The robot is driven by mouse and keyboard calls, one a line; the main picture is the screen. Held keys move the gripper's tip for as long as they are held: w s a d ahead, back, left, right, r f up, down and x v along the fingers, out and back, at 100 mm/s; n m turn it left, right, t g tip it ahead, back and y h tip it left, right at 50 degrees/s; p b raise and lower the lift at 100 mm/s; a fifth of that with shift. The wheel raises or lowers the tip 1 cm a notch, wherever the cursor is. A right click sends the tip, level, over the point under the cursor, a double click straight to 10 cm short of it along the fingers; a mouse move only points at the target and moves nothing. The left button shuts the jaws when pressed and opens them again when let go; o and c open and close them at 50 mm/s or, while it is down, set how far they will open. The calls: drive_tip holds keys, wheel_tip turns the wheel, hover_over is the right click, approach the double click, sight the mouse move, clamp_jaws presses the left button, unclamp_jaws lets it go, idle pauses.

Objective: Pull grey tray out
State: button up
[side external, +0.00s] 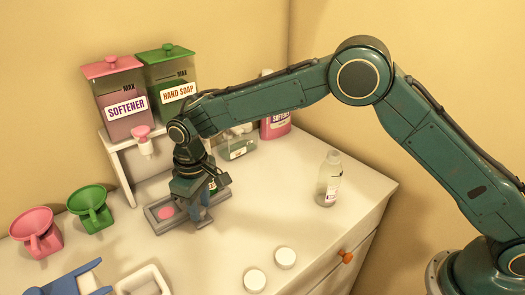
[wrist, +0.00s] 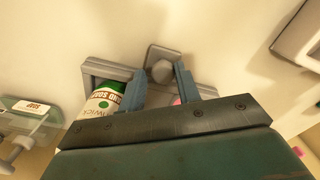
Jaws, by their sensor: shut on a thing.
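The grey tray (side external: 172,228) lies low on the white worktop, in front of the shelf with the dispensers. A pink patch (side external: 165,212) shows inside it. In the wrist view the grey tray (wrist: 105,70) has a grey knob-like handle (wrist: 161,66) on its edge. My gripper (side external: 203,216) points down at the tray's front right side. In the wrist view my gripper (wrist: 160,85) has its blue-grey fingers on either side of the handle, shut on it. A hand soap bottle (wrist: 102,103) with a green and white label sits at the tray's left part there, partly hidden by my gripper.
A clear bottle (side external: 328,182) stands upright to the right. Two white round caps (side external: 285,258) lie near the front edge. Pink (side external: 37,232) and green (side external: 90,210) funnels stand left. Softener (side external: 118,102) and hand soap (side external: 171,80) dispensers stand behind. The worktop between tray and caps is clear.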

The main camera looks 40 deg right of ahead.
drive_tip(key=shift+s+a+f, duration=0.3)
drive_tip(key=shift+s+f, duration=0.25)
drive_tip(key=shift+s+d, duration=0.1)
drive_tip(key=shift+s, duration=5.4)
drive_tip(key=shift+c, duration=0.5)
drive_tip(key=o, duration=0.5)
drive_tip(key=shift+o, duration=0.8)
drive_tip(key=shift+w+r, duration=0.1)
drive_tip(key=shift+w, duration=0.05)
drive_tip(key=shift+r, duration=0.2)
wheel_tip(320, 180, up, 8)
